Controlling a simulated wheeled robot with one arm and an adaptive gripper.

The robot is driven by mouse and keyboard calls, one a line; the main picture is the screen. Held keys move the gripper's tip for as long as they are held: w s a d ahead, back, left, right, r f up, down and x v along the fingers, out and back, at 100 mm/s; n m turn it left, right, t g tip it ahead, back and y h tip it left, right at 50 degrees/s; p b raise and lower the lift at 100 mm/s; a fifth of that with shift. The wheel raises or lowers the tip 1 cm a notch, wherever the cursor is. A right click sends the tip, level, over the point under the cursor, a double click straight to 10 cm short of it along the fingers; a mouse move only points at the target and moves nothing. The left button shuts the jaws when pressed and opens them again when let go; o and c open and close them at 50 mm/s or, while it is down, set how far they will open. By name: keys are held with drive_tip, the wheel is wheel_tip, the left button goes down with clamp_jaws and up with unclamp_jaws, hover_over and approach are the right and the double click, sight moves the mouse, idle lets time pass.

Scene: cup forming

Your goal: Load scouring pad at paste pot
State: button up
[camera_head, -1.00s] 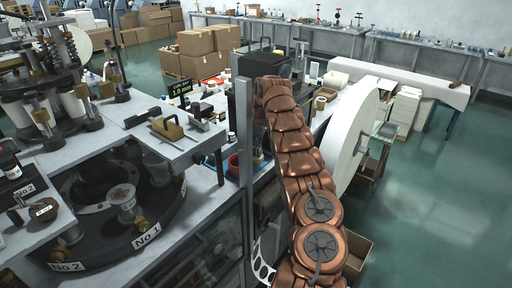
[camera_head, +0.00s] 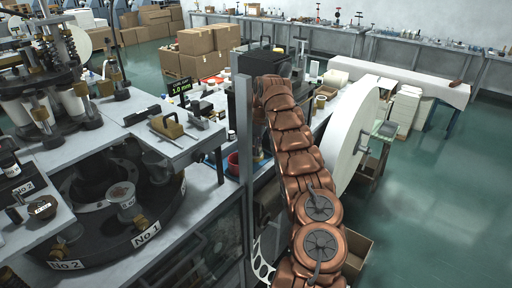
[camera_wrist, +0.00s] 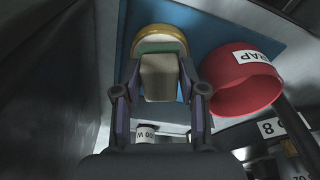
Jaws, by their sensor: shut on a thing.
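In the wrist view, my gripper (camera_wrist: 161,78) is shut on the scouring pad (camera_wrist: 158,80), a beige block with a green layer at its far end. A round pot with a yellowish rim (camera_wrist: 158,31), which looks like the paste pot, is directly beyond the pad's green end. The pad overlaps the pot's opening in the picture; I cannot tell whether they touch. In the head view, my gripper, pad and pot are hidden behind my copper arm and a grey post.
A red tub labelled SCRAP (camera_wrist: 240,82) stands close to the right of my gripper. The pot is on a blue mat (camera_wrist: 215,32). A grey post (camera_head: 244,140) rises beside my arm. A large white wheel (camera_head: 352,140) stands right of it.

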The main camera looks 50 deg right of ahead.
drive_tip(key=shift+f+b, duration=0.3)
idle(0.8)
drive_tip(key=shift+r+p, duration=1.2)
drive_tip(key=shift+r, duration=2.35)
